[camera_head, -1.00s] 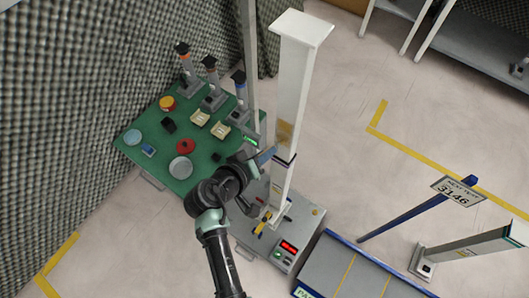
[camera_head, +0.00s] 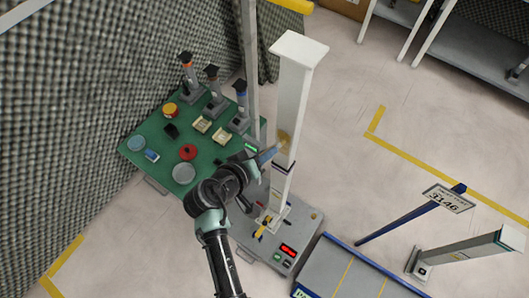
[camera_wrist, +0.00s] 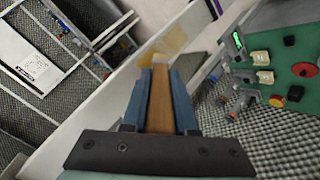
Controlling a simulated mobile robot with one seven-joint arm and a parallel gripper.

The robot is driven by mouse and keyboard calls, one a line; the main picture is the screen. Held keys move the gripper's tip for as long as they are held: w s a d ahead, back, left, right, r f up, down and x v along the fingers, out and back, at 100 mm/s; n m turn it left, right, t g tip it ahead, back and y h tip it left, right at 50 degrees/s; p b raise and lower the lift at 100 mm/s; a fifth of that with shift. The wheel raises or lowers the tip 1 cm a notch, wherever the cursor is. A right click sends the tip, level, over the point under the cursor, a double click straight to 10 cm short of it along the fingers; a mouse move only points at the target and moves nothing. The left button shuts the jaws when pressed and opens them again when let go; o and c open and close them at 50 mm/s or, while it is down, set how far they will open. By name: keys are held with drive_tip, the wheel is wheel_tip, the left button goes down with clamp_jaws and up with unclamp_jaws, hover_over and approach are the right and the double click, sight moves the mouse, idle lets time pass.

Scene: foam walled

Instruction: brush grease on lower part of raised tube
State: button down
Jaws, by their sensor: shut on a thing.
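The raised tube (camera_head: 292,100) is a tall white square column with a flat cap, standing upright on a grey base unit. A yellowish-brown grease smear (camera_head: 285,139) marks its lower half, above a dark band. My gripper (camera_head: 268,156) is beside the tube at the smear's height. In the wrist view its blue fingers (camera_wrist: 160,98) are shut on a brush with a wooden handle (camera_wrist: 161,100). The brush reaches toward the white tube face, where a yellowish smear (camera_wrist: 165,45) shows. I cannot tell whether the bristles touch the tube.
A green table (camera_head: 160,160) to the left holds several upright tools, tins and small trays. The base unit (camera_head: 300,225) has a red display. A grey platform (camera_head: 345,272) and a sign on a blue post (camera_head: 448,198) stand to the right. Open floor lies right of the tube.

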wheel_tip(320, 180, down, 8)
drive_tip(key=b, duration=0.6)
drive_tip(key=shift+s+r, duration=0.1)
idle(0.3)
drive_tip(key=shift+s+a, duration=0.9)
drive_tip(key=shift+s, duration=0.3)
drive_tip(key=shift+s+a, duration=0.9)
drive_tip(key=shift+s, duration=0.3)
drive_tip(key=shift+s+a+p, duration=0.4)
drive_tip(key=shift+s+a, duration=0.5)
drive_tip(key=shift+s, duration=0.3)
